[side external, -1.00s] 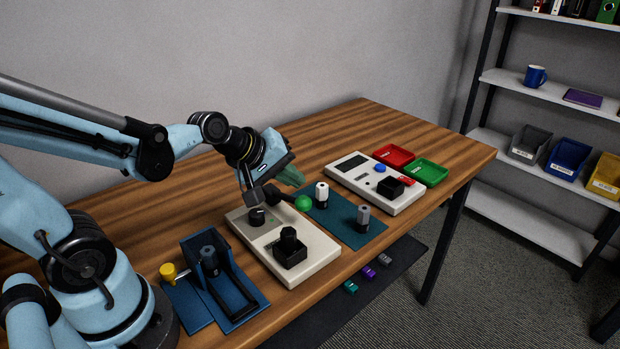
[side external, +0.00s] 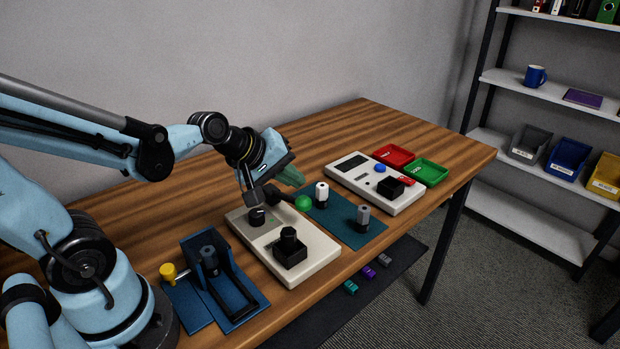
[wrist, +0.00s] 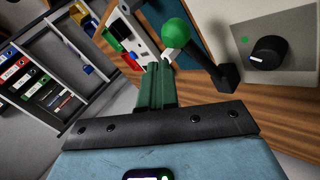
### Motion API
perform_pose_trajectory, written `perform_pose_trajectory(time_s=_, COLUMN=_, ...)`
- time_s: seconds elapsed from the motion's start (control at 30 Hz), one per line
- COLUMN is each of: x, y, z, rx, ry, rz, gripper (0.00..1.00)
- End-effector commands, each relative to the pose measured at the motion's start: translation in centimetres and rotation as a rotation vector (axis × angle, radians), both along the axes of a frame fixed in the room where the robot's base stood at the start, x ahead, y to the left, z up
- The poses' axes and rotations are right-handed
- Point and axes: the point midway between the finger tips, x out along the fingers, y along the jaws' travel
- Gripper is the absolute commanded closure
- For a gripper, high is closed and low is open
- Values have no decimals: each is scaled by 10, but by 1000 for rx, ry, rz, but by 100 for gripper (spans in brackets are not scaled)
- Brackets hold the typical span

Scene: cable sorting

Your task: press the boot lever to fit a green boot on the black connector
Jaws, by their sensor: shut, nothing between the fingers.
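The boot lever is a black arm with a green ball knob (side external: 303,203), on the far edge of a pale boot station (side external: 320,257). In the wrist view the green ball (wrist: 176,32) is just beyond my fingertips. A black connector (side external: 288,234) stands upright in a black socket at the front of the station. My gripper (side external: 299,183) is shut and empty, its green fingers just above the ball; in the wrist view the fingers (wrist: 156,75) lie together. I cannot tell whether they touch the ball. No boot is clearly distinguishable on the connector.
A black dial (side external: 257,217) sits on the station. White (side external: 321,193) and grey (side external: 363,216) connectors stand on a teal mat (side external: 350,236). A blue fixture (side external: 228,292) with a yellow knob is at left. A white tester (side external: 402,203), red tray (side external: 393,154) and green tray (side external: 427,171) are farther right.

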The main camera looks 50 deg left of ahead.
Motion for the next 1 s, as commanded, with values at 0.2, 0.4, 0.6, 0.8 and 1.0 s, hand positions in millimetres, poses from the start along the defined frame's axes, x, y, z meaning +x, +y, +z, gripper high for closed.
perform_pose_trajectory(time_s=0.2, x=0, y=-2, z=-6, rx=1, ry=0, rz=-1, gripper=100)
perform_pose_trajectory(time_s=0.4, x=0, y=-2, z=-8, rx=1, ry=0, rz=-1, gripper=100)
perform_pose_trajectory(time_s=0.6, x=0, y=-3, z=-8, rx=1, ry=0, rz=-1, gripper=100)
perform_pose_trajectory(time_s=0.8, x=0, y=-3, z=-10, rx=1, ry=0, rz=-1, gripper=100)
perform_pose_trajectory(time_s=1.0, x=0, y=-4, z=-12, rx=0, ry=0, rz=0, gripper=100)
